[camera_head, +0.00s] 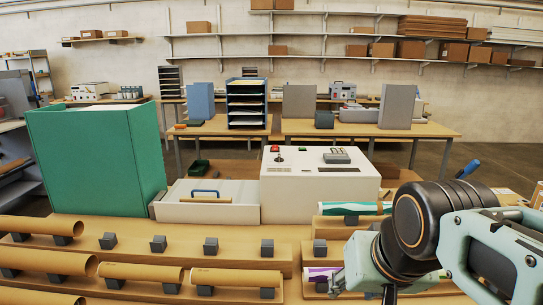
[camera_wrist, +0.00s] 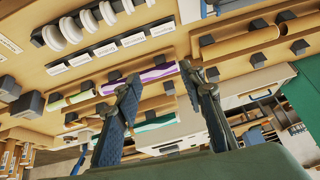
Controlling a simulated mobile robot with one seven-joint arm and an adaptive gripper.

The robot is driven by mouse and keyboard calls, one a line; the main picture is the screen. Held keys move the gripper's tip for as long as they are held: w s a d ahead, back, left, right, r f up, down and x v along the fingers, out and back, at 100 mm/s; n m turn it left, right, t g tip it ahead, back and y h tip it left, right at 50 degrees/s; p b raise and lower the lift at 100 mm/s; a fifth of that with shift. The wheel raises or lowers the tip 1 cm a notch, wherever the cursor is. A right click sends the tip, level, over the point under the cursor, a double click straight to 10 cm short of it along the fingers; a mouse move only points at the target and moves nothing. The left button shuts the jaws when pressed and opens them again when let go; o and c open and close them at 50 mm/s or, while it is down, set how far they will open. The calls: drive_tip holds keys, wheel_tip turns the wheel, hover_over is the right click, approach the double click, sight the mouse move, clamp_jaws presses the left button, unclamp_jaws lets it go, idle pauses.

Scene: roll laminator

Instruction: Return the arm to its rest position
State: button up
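My arm reaches in from the right edge in the head view, its dark wrist joint and pale green links over the right end of the racks. In the wrist view my gripper (camera_wrist: 160,75) is open, its two dark fingers wide apart with nothing between them. Beyond the fingers are a roll with a purple band (camera_wrist: 157,73) and a green-banded roll (camera_wrist: 154,123). In the head view the fingers are mostly hidden or out of frame. A white laminator box (camera_head: 320,187) with a red button stands behind the racks, left of my arm.
Wooden racks with brown rolls (camera_head: 142,272) and dark blocks fill the front. A green panel box (camera_head: 95,160) stands at left, beside a white unit with a blue handle (camera_head: 205,194). White rings (camera_wrist: 70,30) on pegs show in the wrist view. A blue-handled tool (camera_head: 467,169) lies behind my arm.

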drive_tip(key=shift+n+g, duration=0.3)
drive_tip(key=shift+n, duration=0.1)
drive_tip(key=s, duration=0.2)
drive_tip(key=s+a+p, duration=0.1)
drive_tip(key=s, duration=0.1)
drive_tip(key=shift+a, duration=0.15)
